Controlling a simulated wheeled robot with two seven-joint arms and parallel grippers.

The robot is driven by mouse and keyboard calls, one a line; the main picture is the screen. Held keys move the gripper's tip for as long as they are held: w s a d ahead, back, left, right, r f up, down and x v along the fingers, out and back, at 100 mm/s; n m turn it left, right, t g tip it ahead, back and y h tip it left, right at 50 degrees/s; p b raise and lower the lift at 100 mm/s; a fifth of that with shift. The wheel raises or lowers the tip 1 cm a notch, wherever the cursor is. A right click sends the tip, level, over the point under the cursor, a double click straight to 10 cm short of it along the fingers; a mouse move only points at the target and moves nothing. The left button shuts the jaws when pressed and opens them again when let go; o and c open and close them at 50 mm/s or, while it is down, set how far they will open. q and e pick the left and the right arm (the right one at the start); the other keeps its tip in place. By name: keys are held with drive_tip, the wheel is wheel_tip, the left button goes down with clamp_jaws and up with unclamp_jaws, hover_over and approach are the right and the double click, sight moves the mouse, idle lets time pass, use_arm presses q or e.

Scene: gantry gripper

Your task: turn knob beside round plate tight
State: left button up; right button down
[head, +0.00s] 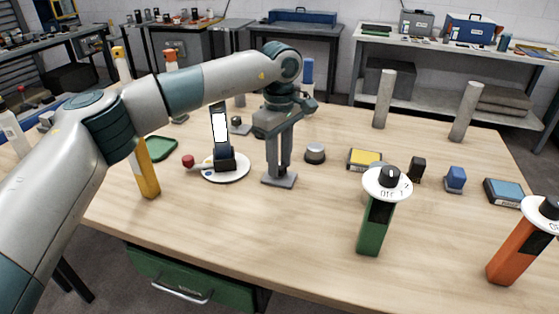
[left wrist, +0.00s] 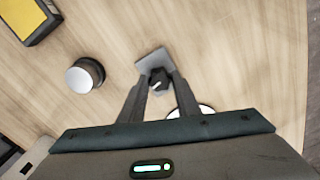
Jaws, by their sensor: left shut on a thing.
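The round white plate (head: 240,175) lies on the table and carries a dark blue block with a white upright panel and a red-ball lever. Just right of it is a small dark knob on a square grey base; the knob (left wrist: 157,76) with a pale mark shows in the left wrist view, and its base (head: 278,181) shows in the head view. My left gripper (head: 280,170) points down over the base, its fingers shut on the knob, which they mostly hide. A sliver of the plate (left wrist: 196,110) shows behind the fingers in the left wrist view. My right gripper is not in view.
A silver-topped round knob (head: 315,153) and a yellow-topped box (head: 364,159) stand to the right. A green post (head: 374,228) and an orange post (head: 517,252) carry white dials with black knobs. A yellow post (head: 146,170) stands left. The front middle of the table is clear.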

sight(280, 166)
use_arm(q)
drive_tip(key=shift+w+r+m, duration=0.1)
drive_tip(key=shift+m, duration=1.1)
drive_tip(key=o, duration=1)
drive_tip(key=shift+o, duration=0.2)
wheel_tip(280, 166, up, 17)
drive_tip(key=shift+r, duration=0.15)
